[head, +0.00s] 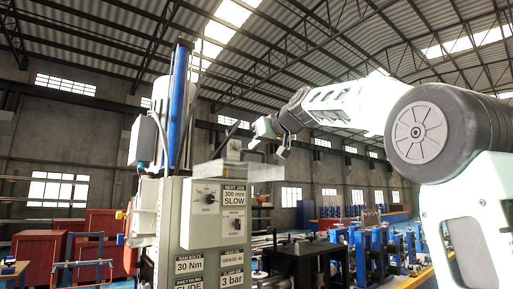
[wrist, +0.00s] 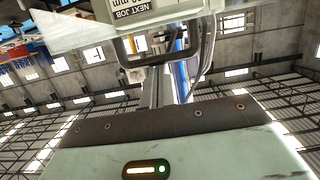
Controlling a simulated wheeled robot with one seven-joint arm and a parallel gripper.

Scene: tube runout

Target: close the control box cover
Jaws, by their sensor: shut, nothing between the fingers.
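The grey control box (head: 212,230) stands left of centre in the head view, with knobs and printed labels on its front. Its clear cover (head: 238,172) stands open, sticking out roughly level from the box's top edge. My gripper (head: 258,134) is shut and empty, above the cover and apparently apart from it. In the wrist view, the clear cover (wrist: 85,32) crosses the upper left, and the control box (wrist: 125,17) appears upside down at the top. A dark loop there may be a handle; I cannot tell. The fingertips are not clear in that view.
A blue column (head: 180,100) rises behind the box, with a small grey box (head: 141,140) at its left. Blue machinery (head: 370,245) and a dark bench (head: 300,262) stand at the right. The air around my gripper looks free.

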